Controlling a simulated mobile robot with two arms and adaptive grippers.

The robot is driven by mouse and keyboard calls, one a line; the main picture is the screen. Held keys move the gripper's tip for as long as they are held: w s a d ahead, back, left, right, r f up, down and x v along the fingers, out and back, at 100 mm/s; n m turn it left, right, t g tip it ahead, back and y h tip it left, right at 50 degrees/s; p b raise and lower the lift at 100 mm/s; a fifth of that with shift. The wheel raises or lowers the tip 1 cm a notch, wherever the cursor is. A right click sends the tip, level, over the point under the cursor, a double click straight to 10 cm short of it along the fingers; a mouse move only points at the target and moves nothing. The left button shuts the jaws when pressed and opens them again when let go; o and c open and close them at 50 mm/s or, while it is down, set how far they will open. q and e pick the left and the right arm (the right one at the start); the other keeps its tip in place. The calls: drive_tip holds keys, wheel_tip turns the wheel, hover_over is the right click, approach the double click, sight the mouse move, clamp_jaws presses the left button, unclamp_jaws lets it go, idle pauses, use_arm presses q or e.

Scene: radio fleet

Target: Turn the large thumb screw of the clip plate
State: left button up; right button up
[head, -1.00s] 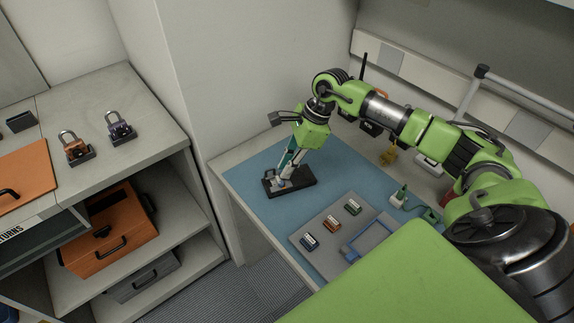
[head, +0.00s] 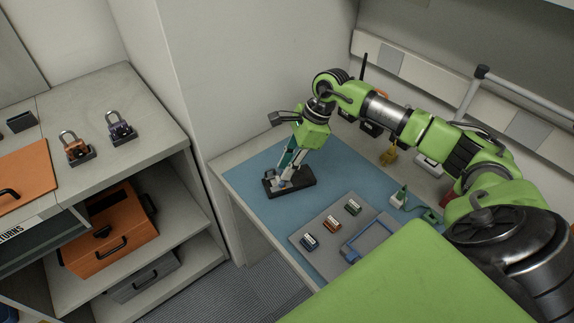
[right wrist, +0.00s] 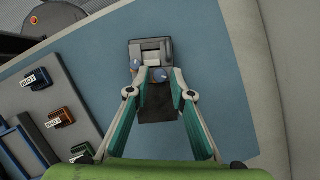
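The clip plate is a black plate (head: 301,181) lying on the blue mat, with a grey clip block at its left end. The right wrist view shows its block (right wrist: 151,50) at the top and its dark plate (right wrist: 158,103) between my fingers. A large blue-grey thumb screw (right wrist: 160,75) sits between my right fingertips, and a smaller round knob (right wrist: 135,65) lies just left of the left fingertip. My right gripper (head: 282,182) points down at the block, its fingers apart around the large screw. I cannot tell whether they touch it. My left gripper is out of view.
Right of the plate, a grey tray (head: 318,256) holds several small coloured blocks and a blue frame (head: 368,241). A green item (head: 401,197) and a yellow tag (head: 388,156) are farther right. A wall rises behind the mat. Padlocks stand on the left shelf.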

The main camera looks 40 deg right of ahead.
drive_tip(key=v, duration=1.2)
drive_tip(key=o, duration=0.3)
drive_tip(key=a+f+n, duration=0.1)
drive_tip(key=f, duration=0.2)
drive_tip(key=w+a+f+n+g+b, duration=0.1)
drive_tip(key=f+n, duration=0.1)
drive_tip(key=f, duration=0.2)
drive_tip(key=w+a+f+n+b, duration=0.1)
drive_tip(key=a+f, duration=0.1)
drive_tip(key=f, duration=0.2)
drive_tip(key=shift+w+f+n+g, duration=0.1)
drive_tip(key=shift+n+g, duration=0.2)
drive_tip(key=shift+g, duration=0.1)
clamp_jaws()
